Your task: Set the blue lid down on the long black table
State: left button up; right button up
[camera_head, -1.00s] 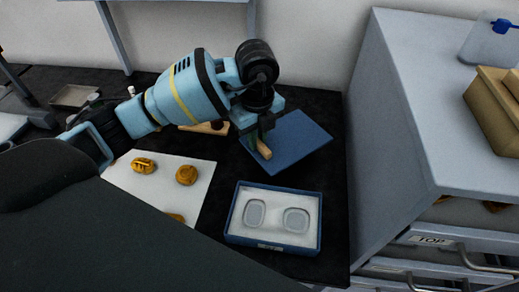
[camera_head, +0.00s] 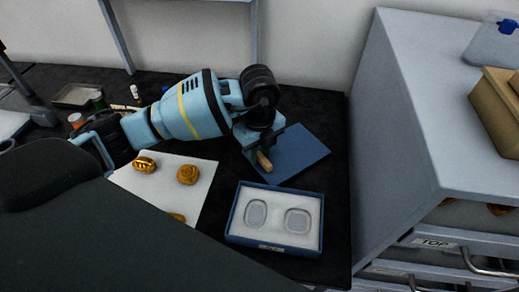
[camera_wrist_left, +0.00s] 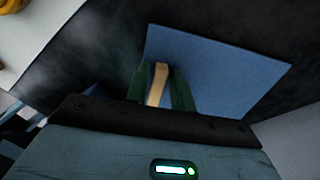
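The blue lid (camera_head: 305,153) is a flat square panel with a pale wooden handle bar (camera_head: 264,162). It is over the back right part of the long black table (camera_head: 334,215), behind the open box. I cannot tell whether its underside touches the table. My left gripper (camera_head: 262,152) is above the lid's left part. In the left wrist view the green fingers (camera_wrist_left: 160,90) close on both sides of the handle; the lid (camera_wrist_left: 225,75) spreads out beyond them. The arm hides part of the lid in the head view. My right gripper is out of view.
The open blue box (camera_head: 232,222) with two moulded recesses stands in front of the lid. A white sheet (camera_head: 150,185) with gold pieces lies to the left. A grey drawer cabinet (camera_head: 400,130) rises close on the right. Small bottles and a tray (camera_head: 75,95) stand at the back left.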

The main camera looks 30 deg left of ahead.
pick_arm(q)
jog(key=shift+o, duration=1)
notch_tip(320, 180, up, 12)
jog(key=shift+r+p, duration=0.2)
jog(key=shift+p, duration=0.25)
